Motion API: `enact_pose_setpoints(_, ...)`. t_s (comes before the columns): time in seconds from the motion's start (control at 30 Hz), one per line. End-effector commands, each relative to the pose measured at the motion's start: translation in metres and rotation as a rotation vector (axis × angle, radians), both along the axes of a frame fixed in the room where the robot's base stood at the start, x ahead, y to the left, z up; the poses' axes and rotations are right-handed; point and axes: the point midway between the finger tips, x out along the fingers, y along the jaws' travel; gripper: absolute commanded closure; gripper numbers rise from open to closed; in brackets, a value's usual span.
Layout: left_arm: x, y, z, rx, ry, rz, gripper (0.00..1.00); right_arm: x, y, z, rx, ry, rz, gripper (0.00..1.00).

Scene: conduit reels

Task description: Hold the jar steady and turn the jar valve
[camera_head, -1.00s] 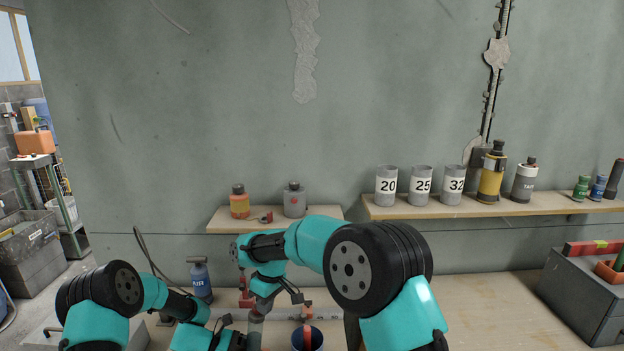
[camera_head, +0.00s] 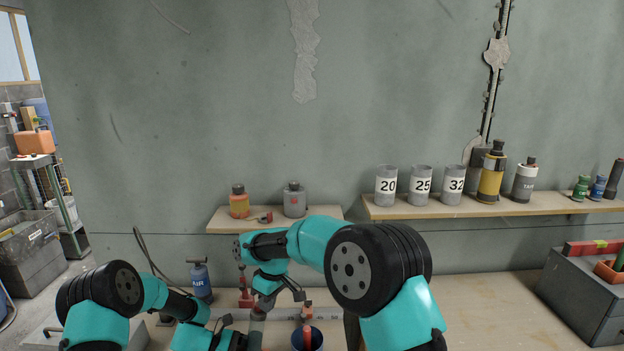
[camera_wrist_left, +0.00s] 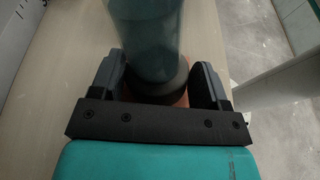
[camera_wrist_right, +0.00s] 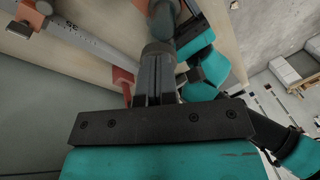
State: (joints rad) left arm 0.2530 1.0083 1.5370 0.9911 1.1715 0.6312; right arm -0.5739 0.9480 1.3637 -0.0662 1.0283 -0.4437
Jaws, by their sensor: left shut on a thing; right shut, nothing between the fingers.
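In the head view a grey cylinder, apparently the jar (camera_head: 255,331), shows at the bottom, partly hidden by my arms. My right gripper (camera_head: 260,306) is just above it, shut and empty. In the right wrist view its closed fingers (camera_wrist_right: 155,62) point at the jar's top end. I cannot make out the valve or tell whether the fingers touch it.
A blue cup (camera_head: 315,341) with a red item stands right of the jar. A blue AIR bottle (camera_head: 201,282) stands at left. Shelves (camera_head: 480,208) behind hold several canisters.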

Motion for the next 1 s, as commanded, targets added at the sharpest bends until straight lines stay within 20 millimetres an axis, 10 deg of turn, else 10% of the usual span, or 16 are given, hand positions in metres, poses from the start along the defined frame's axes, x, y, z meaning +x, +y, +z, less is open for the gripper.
enact_pose_setpoints(1.0, -0.002, 0.001, -0.002, 0.000, 0.004, -0.003, 0.45, -0.004, -0.012, 0.002, -0.014, 0.024, 0.004, 1.00)
